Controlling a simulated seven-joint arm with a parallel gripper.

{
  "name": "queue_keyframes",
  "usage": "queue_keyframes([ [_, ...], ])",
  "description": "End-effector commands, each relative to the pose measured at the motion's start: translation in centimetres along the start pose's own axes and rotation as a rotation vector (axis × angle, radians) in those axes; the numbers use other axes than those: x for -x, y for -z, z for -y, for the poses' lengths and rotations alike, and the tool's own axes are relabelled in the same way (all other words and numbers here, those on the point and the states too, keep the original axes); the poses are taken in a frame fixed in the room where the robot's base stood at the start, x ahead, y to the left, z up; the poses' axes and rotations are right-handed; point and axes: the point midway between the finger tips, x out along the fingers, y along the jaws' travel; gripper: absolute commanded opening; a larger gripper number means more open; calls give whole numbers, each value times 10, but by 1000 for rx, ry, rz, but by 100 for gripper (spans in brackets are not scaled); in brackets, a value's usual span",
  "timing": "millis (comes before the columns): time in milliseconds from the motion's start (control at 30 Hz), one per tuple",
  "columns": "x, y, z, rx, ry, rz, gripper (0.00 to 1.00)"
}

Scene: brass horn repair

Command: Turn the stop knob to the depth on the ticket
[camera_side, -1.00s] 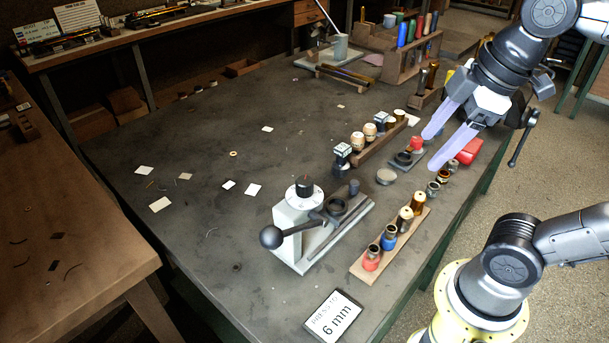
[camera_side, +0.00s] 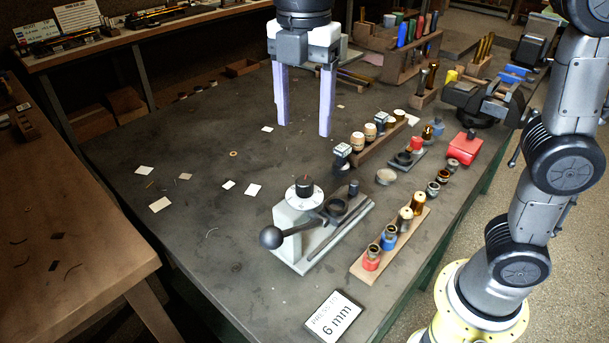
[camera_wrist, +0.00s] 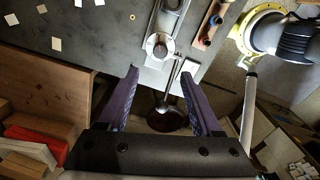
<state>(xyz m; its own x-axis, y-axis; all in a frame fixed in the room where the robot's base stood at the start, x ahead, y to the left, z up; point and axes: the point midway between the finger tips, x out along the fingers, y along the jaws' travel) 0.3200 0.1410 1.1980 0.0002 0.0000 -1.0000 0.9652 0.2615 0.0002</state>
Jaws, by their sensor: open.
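The stop knob (camera_side: 304,186) is a dark cap on a pale marked dial, on top of the grey press (camera_side: 293,222). In the wrist view the knob (camera_wrist: 160,50) is at upper middle, beyond my fingertips. The ticket (camera_side: 333,316) lies at the table's front edge and reads "PRESS TO 6 mm". My gripper (camera_side: 302,130) is open and empty, pointing down above the table, behind the press in the side view. It also shows in the wrist view (camera_wrist: 160,75). The dial marks are too small to read.
A vise (camera_side: 484,98) is at the back right. The table left of the press is mostly clear, with scattered paper scraps.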

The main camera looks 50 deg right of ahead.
Motion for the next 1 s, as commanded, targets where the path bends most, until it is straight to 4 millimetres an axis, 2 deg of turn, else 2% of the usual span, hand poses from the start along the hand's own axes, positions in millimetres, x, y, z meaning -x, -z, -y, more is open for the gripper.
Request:
queue_keyframes([
  [300,-63,-1,2,-2,6,1,66],
  [533,-101,-1,1,-3,4,1,66],
  [700,-116,-1,1,-3,2,0,66],
  [1000,-121,-1,1,-3,0,0,66],
])
